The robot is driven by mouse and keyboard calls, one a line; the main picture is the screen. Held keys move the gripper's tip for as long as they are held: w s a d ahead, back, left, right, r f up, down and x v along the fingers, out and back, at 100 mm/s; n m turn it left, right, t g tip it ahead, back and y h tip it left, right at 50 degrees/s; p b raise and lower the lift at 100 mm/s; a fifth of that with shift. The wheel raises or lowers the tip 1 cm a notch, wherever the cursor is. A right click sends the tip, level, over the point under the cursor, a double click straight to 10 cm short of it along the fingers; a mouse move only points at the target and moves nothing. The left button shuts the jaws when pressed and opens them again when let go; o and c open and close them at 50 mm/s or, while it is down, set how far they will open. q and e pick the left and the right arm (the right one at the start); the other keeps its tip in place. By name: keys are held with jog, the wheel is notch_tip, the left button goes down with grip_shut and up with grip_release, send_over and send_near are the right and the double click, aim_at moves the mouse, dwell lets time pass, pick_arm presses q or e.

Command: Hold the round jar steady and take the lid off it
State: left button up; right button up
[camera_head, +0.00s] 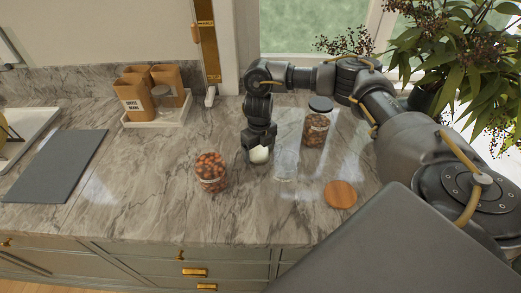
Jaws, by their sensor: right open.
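A round glass jar (211,180) full of brown nuts stands upright on the marble counter, left of my right gripper. Its top shows nuts and no lid that I can make out. A round wooden disc (341,194), like a lid, lies flat on the counter at the right. My right gripper (258,156) points down over the counter, apart from the jar. It is open; a small white thing shows at its fingers, and I cannot tell what it is. My left gripper is out of view.
A taller jar with a dark lid (317,123) stands behind right of the gripper. Brown canisters (147,98) sit on a white tray at the back left. A dark board (57,165) lies far left. A leafy plant (470,70) fills the upper right.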

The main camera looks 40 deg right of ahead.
aim_at(258, 153)
jog(key=shift+s+a+p, duration=0.25)
jog(key=shift+a+p, duration=0.1)
jog(key=shift+p, duration=0.1)
notch_tip(258, 153, up, 12)
jog(key=shift+w+d+r+b, duration=0.15)
jog(key=shift+w+b, duration=0.1)
jog(key=shift+b, duration=0.05)
